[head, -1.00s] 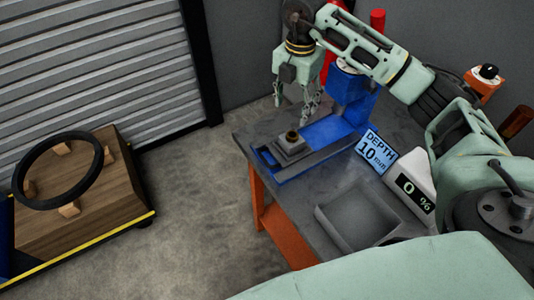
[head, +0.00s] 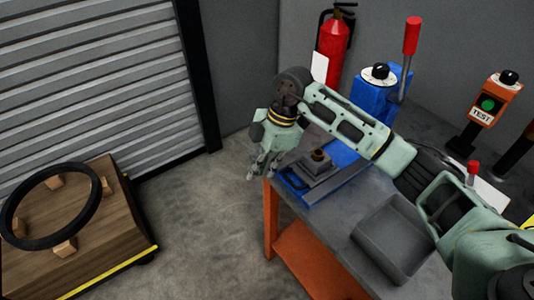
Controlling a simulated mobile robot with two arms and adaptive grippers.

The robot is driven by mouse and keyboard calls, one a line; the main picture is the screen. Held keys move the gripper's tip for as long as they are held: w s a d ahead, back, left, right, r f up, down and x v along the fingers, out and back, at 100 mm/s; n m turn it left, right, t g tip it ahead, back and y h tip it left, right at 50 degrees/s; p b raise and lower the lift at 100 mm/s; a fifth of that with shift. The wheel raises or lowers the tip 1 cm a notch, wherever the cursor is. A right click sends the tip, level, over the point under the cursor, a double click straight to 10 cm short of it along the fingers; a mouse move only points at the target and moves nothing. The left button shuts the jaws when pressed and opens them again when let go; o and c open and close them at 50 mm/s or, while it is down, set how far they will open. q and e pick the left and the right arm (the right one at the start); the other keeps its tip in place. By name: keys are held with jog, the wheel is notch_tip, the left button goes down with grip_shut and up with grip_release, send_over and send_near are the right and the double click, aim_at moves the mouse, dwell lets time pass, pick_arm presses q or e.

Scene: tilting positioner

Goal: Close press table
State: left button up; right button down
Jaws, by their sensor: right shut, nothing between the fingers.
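The blue press (head: 374,98) stands at the back of the grey workbench, with a red-knobbed lever and a dial on top. Its sliding press table (head: 336,178) sticks out toward the bench's left edge. On it sits a grey fixture block (head: 322,166) with a small brass-coloured part (head: 318,155). A blue handle (head: 292,184) is at the table's outer end. My right gripper (head: 262,175) is shut and empty, just left of the handle and pointing down. I cannot tell whether it touches the handle. My left gripper is out of view.
A grey tray (head: 393,240) lies at the bench's front. An orange TEST button box (head: 494,102) stands at right. A red fire extinguisher (head: 334,48) is behind. A wooden block with a black ring (head: 14,232) stands at left. Bare floor lies between.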

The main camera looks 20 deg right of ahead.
aim_at(292, 167)
jog(key=w+d+f, duration=0.1)
jog(key=d, duration=0.2)
jog(key=w+d, duration=0.1)
jog(key=d, duration=0.3)
jog(key=w+d+f, duration=0.1)
jog(key=d, duration=0.3)
jog(key=shift+w+d+f+p, duration=0.15)
jog(key=shift+w+f+p, duration=0.15)
jog(key=shift+w+p, duration=0.1)
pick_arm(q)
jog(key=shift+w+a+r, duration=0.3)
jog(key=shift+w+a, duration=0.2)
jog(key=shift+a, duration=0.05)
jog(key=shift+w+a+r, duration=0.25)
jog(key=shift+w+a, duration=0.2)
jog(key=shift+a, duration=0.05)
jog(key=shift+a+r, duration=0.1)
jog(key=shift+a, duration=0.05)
pick_arm(e)
jog(key=shift+f, duration=0.1)
